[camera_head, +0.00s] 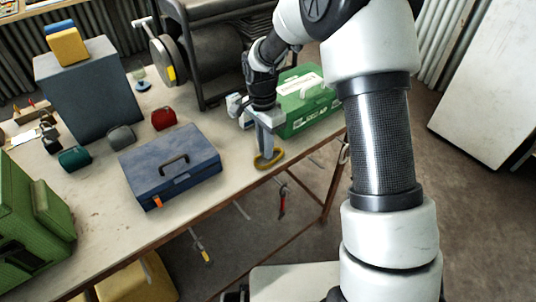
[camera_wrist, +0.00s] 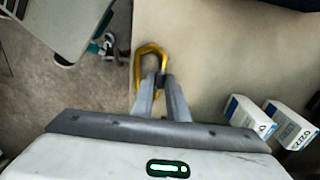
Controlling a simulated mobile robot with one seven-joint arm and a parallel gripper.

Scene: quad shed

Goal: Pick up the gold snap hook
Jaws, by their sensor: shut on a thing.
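The gold snap hook (camera_head: 269,159) is at the front edge of the workbench, to the right of the blue toolbox. My gripper (camera_head: 267,150) points down at it with its fingers closed on it. In the wrist view the hook (camera_wrist: 150,52) shows as a gold loop with a dark part between my fingertips (camera_wrist: 160,83).
A blue toolbox (camera_head: 172,165) stands left of my gripper. A green case (camera_head: 308,103) is close on the right. Small white boxes (camera_wrist: 290,125) lie near my gripper. A dark machine (camera_head: 205,50) stands behind. The bench top (camera_head: 220,205) is bare along the front edge.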

